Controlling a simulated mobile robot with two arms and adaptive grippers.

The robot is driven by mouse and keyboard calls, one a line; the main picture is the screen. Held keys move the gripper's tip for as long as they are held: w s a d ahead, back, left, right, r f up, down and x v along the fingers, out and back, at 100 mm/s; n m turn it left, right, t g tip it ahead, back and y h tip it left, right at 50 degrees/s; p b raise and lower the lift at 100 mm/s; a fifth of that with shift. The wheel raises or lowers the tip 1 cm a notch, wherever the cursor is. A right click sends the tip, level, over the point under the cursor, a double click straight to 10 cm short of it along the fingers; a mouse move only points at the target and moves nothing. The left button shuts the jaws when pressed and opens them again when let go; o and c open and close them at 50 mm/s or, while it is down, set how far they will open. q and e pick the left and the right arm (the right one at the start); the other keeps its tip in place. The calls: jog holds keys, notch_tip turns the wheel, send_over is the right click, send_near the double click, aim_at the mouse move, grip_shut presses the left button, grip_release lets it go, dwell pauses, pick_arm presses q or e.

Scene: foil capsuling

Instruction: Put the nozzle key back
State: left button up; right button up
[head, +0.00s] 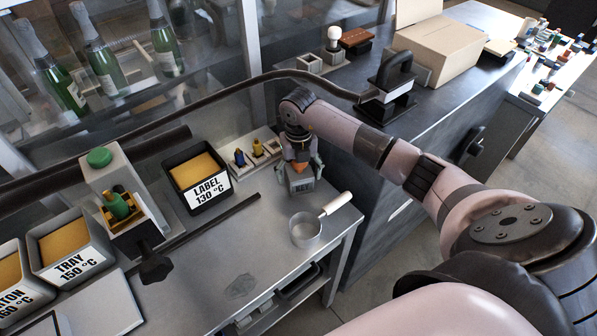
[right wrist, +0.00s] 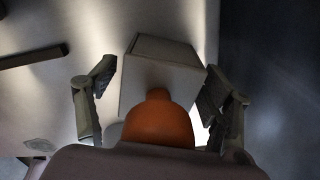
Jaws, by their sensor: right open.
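A small grey block (head: 301,184) with dark lettering stands at the right end of the steel bench. An orange rounded piece (head: 299,166), perhaps the nozzle key's handle, shows just above it; I cannot tell if it sits in the block. My right gripper (head: 300,173) is over the block, open, with a finger on each side. In the right wrist view, the open right gripper (right wrist: 160,72) straddles the grey block (right wrist: 158,75) and the orange piece (right wrist: 158,122). Contact is not clear. My left gripper is not in view.
A tray of blue and yellow nozzles (head: 252,158) is left of the block. A ladle (head: 306,230) lies in front. A black LABEL bin (head: 197,178) and a device with a green knob (head: 112,195) stand further left.

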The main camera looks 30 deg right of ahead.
jog(key=shift+r, duration=0.3)
notch_tip(320, 180, up, 10)
jog(key=b, duration=0.3)
jog(key=shift+r, duration=0.85)
jog(key=shift+s+f, duration=0.1)
